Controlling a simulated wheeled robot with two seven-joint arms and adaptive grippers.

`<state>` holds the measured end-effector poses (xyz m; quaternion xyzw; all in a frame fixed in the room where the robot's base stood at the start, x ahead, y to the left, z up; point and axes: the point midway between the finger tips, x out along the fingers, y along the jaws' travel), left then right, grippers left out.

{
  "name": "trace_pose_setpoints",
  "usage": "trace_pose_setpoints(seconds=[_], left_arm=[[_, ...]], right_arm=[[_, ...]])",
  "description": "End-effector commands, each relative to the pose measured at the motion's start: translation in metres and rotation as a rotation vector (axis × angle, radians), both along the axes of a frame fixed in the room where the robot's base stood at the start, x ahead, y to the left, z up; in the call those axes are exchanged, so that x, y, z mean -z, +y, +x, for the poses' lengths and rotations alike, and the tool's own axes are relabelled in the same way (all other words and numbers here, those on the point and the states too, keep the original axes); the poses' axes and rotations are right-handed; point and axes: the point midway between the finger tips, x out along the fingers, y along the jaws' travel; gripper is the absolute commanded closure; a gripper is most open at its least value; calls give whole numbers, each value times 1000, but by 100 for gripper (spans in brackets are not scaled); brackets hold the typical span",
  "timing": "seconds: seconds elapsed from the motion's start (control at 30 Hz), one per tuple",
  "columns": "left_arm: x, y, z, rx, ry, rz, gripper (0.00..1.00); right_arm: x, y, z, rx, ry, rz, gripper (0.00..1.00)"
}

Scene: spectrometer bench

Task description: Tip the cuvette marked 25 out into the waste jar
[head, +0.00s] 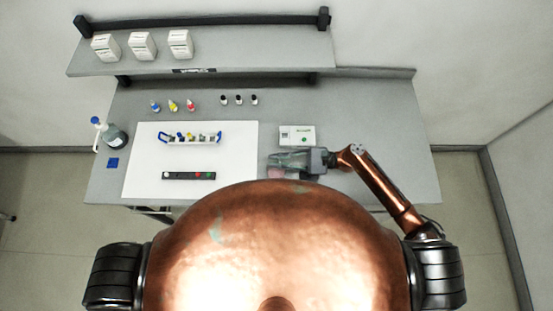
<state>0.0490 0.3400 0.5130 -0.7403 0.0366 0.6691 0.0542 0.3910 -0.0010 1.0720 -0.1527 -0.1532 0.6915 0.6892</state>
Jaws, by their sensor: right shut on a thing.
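My right gripper (275,159) reaches in from the right, over the bench to the right of the white mat. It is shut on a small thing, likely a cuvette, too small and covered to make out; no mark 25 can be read. My left gripper is not in view.
A white device (298,134) stands just behind the right gripper. The bench's right end is clear.

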Motion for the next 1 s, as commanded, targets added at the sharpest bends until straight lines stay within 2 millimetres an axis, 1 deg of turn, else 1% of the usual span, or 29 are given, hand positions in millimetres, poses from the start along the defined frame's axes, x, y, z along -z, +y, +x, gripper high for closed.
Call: trace_pose_setpoints(seconds=[0.53, 0.63, 0.9, 1.0], left_arm=[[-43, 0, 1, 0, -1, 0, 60], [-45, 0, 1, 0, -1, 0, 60], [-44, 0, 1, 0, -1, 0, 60], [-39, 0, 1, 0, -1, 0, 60]], right_arm=[[-49, 0, 0, 1, -1, 0, 100], [-52, 0, 0, 1, -1, 0, 100], [-50, 0, 0, 1, -1, 0, 100], [-50, 0, 2, 5, -2, 2, 100]])
